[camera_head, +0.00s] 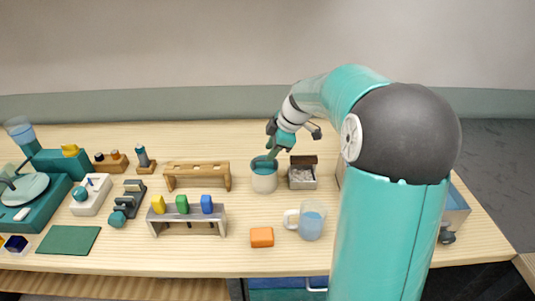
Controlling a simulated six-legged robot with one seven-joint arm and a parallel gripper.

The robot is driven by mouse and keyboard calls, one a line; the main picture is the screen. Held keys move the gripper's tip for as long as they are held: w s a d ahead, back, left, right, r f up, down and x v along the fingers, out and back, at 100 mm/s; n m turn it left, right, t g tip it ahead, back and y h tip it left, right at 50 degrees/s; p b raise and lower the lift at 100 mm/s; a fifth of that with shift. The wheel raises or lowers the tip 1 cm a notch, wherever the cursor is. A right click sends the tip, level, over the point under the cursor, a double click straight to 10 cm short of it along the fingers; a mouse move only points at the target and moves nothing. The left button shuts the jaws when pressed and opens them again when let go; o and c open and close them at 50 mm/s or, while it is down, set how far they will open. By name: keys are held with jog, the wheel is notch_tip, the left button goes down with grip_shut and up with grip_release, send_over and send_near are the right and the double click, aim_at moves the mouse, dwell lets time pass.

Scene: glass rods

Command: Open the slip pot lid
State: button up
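A pale grey round pot (264,181), which looks like the slip pot, stands at the middle of the table. Its top shows a teal surface (260,165); I cannot tell whether this is a lid or the contents. My gripper (271,154) points down at the pot's top from above, its fingertips at or just over the right part of the rim. Whether it touches the pot is too small to tell. The finger gap is not clear, and my arm comes in from the right.
A small open box (302,178) stands close right of the pot. A wooden rack (197,171) is to its left. In front are a stand with coloured-handled tools (187,220), an orange block (262,237) and a glass mug (312,222). My arm hides part of the table's right side.

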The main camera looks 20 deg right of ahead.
jog(key=shift+x, duration=1.65)
jog(key=shift+r, duration=0.1)
grip_shut()
